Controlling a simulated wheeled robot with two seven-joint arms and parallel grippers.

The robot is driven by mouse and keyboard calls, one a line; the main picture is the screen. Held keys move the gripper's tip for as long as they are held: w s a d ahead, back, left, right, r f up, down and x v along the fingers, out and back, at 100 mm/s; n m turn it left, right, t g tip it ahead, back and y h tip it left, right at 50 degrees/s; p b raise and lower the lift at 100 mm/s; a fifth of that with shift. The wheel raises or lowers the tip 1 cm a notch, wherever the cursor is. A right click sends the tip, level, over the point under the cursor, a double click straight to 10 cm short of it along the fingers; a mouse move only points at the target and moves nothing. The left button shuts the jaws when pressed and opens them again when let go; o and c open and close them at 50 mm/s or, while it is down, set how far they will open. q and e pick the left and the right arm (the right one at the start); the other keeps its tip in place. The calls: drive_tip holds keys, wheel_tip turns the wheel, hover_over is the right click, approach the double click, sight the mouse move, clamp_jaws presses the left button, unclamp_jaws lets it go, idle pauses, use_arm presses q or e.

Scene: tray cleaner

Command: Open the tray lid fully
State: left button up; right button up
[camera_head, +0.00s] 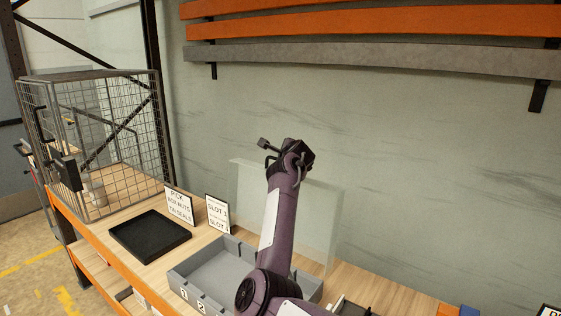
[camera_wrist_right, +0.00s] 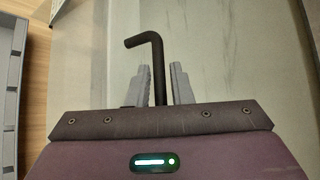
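The tray (camera_head: 205,265) is a grey slotted box on the wooden bench. Its clear lid (camera_head: 318,215) stands steeply up behind it, partly covered by my purple right arm. My right gripper (camera_head: 272,155) is at the lid's upper edge; its fingers are small and dark in the head view. In the right wrist view, a black bent rod (camera_wrist_right: 157,60), seemingly the lid handle, lies between the two grey fingers (camera_wrist_right: 161,85). A thin gap shows on the rod's right side, so a firm grip is unclear. My left gripper is not in view.
A black shallow tray (camera_head: 150,237) lies left of the grey tray. Sign cards (camera_head: 218,214) stand behind. A wire cage (camera_head: 95,140) stands at the far left. Orange and grey rails (camera_head: 370,25) cross the wall above. The space before the wall above the lid is free.

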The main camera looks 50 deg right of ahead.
drive_tip(key=b+v, duration=0.2)
drive_tip(key=v, duration=0.5)
drive_tip(key=shift+s+a, duration=0.15)
drive_tip(key=shift+s, duration=0.15)
drive_tip(key=shift+r, duration=0.1)
